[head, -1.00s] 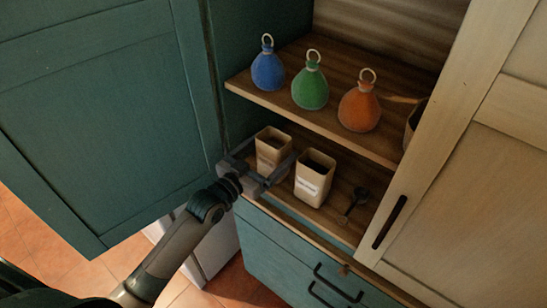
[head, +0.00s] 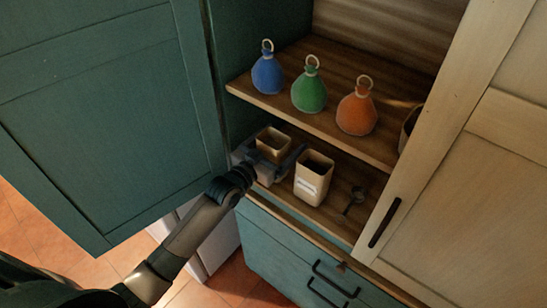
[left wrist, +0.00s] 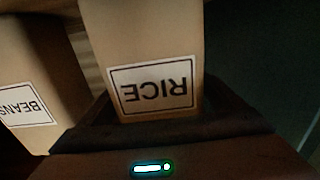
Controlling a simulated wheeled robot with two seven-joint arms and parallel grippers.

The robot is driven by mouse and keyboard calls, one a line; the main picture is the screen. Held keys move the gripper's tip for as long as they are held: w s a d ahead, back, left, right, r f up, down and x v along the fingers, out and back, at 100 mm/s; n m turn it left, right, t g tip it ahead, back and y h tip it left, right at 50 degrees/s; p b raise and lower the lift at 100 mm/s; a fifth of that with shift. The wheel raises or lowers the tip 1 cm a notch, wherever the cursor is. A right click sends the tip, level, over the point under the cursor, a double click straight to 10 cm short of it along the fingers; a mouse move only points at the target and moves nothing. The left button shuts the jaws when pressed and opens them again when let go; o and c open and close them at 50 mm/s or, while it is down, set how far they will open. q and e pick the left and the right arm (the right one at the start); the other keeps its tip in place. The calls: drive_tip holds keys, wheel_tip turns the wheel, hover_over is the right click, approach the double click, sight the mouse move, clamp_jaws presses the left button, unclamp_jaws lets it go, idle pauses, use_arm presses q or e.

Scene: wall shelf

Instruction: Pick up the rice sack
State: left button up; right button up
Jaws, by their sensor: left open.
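The rice sack (head: 272,142) is an open-topped tan block-shaped bag at the left of the lower shelf. Its RICE label shows upside down in the left wrist view (left wrist: 155,88). My left gripper (head: 272,162) is open at the sack, with one finger on each side of it. The fingers hide the sack's lower part in the head view. Whether either finger touches it, I cannot tell. My right gripper is not in view.
The beans sack (head: 313,178) stands close to the right of the rice sack, near my right-hand finger. A dark scoop (head: 355,198) lies further right. Blue (head: 267,73), green (head: 309,92) and orange (head: 356,112) pouches stand on the upper shelf (head: 325,122). A green door (head: 100,120) hangs open at left.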

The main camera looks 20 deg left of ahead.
use_arm(q)
drive_tip(key=c, duration=1.5)
drive_tip(key=shift+o, duration=0.2)
drive_tip(key=shift+r, duration=0.1)
wheel_tip(320, 180, up, 10)
drive_tip(key=b, duration=0.2)
